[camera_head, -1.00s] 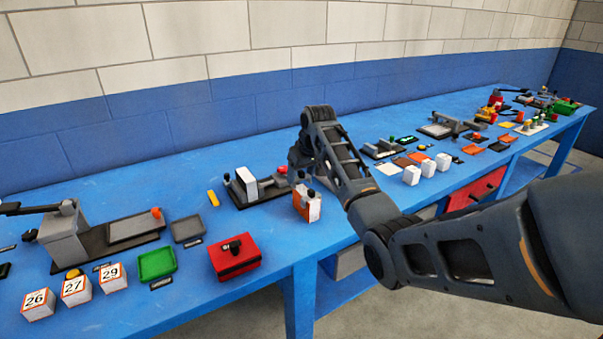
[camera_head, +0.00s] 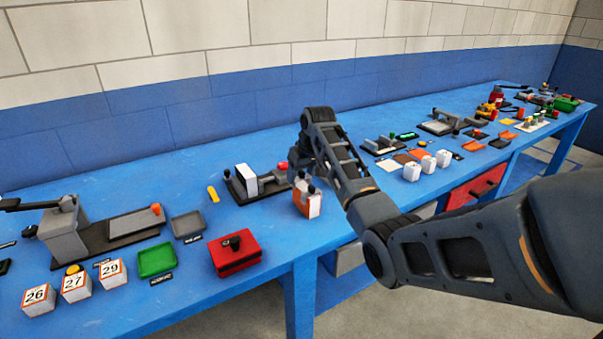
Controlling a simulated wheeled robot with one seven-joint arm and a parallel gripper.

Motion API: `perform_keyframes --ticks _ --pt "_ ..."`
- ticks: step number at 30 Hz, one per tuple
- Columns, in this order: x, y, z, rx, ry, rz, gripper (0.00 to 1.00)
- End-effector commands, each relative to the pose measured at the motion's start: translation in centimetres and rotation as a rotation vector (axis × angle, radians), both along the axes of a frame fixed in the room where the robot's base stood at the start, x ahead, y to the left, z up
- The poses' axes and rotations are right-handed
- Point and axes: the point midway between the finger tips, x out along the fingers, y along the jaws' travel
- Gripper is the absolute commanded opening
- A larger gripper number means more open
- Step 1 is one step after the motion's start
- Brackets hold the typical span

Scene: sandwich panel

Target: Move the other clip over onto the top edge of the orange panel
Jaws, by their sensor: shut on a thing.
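The orange panel (camera_head: 304,208) stands upright near the front edge of the blue table, at the centre of the head view, with a white face on its right side. A small dark clip (camera_head: 311,189) shows at its top edge. My gripper (camera_head: 302,178) is directly above the panel's upper left, pointing down. It is shut on a small dark thing there, which appears to be the other clip. The fingertips and that clip are small and partly hidden by my wrist, so I cannot tell whether the clip touches the panel.
A grey fixture with a white block (camera_head: 246,178) stands just left of the panel. A red box with a black knob (camera_head: 235,254), a green tray (camera_head: 156,260) and numbered blocks lie further left. White blocks (camera_head: 411,172) stand to the right beyond my arm.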

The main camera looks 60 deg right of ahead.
Motion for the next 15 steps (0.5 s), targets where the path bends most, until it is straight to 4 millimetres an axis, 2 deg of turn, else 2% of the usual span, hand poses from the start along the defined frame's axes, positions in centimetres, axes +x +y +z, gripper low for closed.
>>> perform_keyframes --ticks 15 --pt "-0.01 0.03 -0.99 0.001 0.0 0.0 0.33"
